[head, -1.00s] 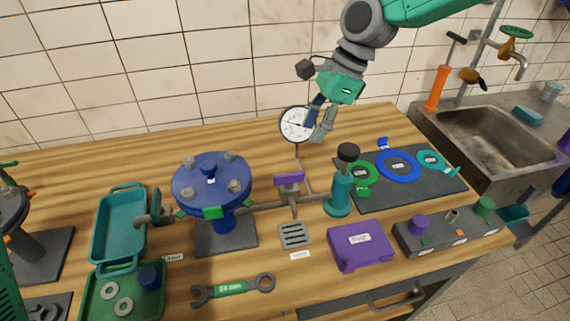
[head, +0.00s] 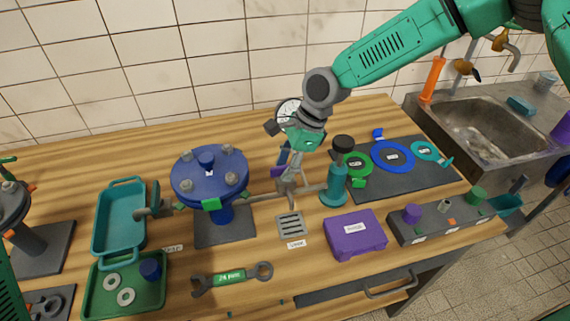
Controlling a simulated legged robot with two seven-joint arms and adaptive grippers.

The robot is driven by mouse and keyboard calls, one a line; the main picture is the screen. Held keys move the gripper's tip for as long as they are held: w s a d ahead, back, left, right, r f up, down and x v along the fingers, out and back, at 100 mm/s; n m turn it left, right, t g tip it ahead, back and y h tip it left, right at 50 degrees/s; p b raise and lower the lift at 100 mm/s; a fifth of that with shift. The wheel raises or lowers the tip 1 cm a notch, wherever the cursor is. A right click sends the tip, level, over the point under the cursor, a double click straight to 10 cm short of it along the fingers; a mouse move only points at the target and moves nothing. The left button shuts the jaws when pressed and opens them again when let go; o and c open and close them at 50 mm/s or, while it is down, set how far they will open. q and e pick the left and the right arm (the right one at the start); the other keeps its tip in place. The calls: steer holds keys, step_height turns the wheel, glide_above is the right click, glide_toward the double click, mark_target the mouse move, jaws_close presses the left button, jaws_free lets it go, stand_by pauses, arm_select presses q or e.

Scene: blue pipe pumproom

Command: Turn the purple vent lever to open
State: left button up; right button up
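The purple vent lever (head: 277,171) sits on top of the grey pipe between the blue flanged vessel (head: 209,176) and the teal cylinder (head: 335,186). Most of the lever is hidden behind my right gripper (head: 290,172). The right gripper points down at the lever with its two fingers apart, one dark and one grey. It overlaps the lever in the picture; I cannot tell whether it touches it. A slotted drain plate (head: 290,225) with a small label lies in front of the pipe. My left gripper is not in view.
A pressure gauge (head: 288,111) stands behind my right gripper. A wrench (head: 232,279) and teal tray (head: 121,221) lie front and left.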

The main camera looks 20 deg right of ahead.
jaws_close()
